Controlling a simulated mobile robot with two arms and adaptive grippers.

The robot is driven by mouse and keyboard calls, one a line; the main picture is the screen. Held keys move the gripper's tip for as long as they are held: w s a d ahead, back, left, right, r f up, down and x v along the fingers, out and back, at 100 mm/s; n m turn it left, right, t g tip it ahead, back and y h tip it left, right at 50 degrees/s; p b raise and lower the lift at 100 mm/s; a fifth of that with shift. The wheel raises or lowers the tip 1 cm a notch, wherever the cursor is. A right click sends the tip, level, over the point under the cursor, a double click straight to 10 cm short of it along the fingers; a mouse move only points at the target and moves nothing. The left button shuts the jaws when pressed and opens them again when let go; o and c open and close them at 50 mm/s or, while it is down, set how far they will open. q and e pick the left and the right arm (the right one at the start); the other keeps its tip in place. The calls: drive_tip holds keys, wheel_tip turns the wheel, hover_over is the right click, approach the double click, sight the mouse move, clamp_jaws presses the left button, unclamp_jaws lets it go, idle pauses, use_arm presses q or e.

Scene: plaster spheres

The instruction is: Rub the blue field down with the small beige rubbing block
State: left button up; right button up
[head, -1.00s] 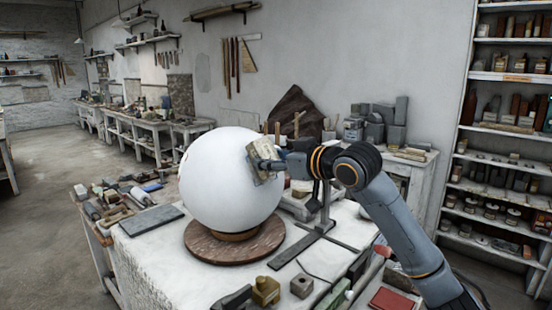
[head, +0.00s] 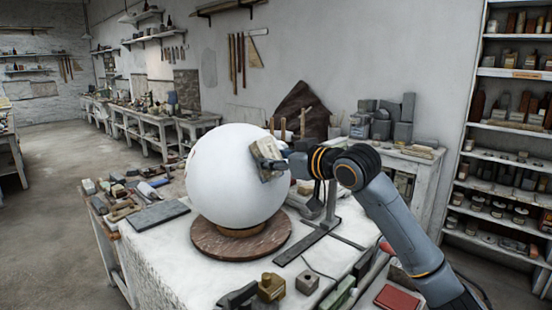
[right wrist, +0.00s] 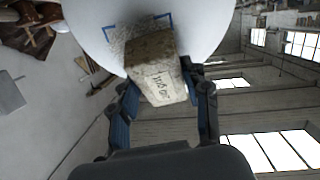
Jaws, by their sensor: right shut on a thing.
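The white plaster sphere (head: 225,180) rests on a round brown stand (head: 212,243) on the white-covered table. My right gripper (head: 281,162) is shut on the beige rubbing block (head: 263,157) at the sphere's upper right side. In the right wrist view the block (right wrist: 153,68) is between the fingers of the gripper (right wrist: 160,88), its far end over the sphere's surface. Blue corner marks (right wrist: 166,19) frame the field there, with a rough grey speckled patch (right wrist: 124,36) showing beside the block. The block hides part of the field; I cannot tell whether it touches. My left gripper is not in view.
A dark slab (head: 160,214) and several tools lie left of the sphere. A dark metal stand (head: 310,240), a brass-coloured block (head: 271,287) and a red box (head: 397,300) lie at the right and front. Shelves (head: 505,150) stand at the far right.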

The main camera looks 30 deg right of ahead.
drive_tip(key=shift+s+d+f+b, duration=0.15)
drive_tip(key=shift+s+f+b, duration=0.1)
drive_tip(key=shift+f, duration=0.25)
drive_tip(key=shift+s+d+f+b, duration=0.1)
drive_tip(key=shift+s+f+b, duration=0.15)
drive_tip(key=shift+f, duration=0.2)
drive_tip(key=shift+r, duration=0.1)
drive_tip(key=shift+w+a+r+p, duration=0.2)
drive_tip(key=shift+w+r+p, duration=0.15)
drive_tip(key=shift+r+p, duration=0.6)
drive_tip(key=shift+w+a+p, duration=0.15)
drive_tip(key=shift+w+p, duration=0.1)
drive_tip(key=shift+p, duration=0.35)
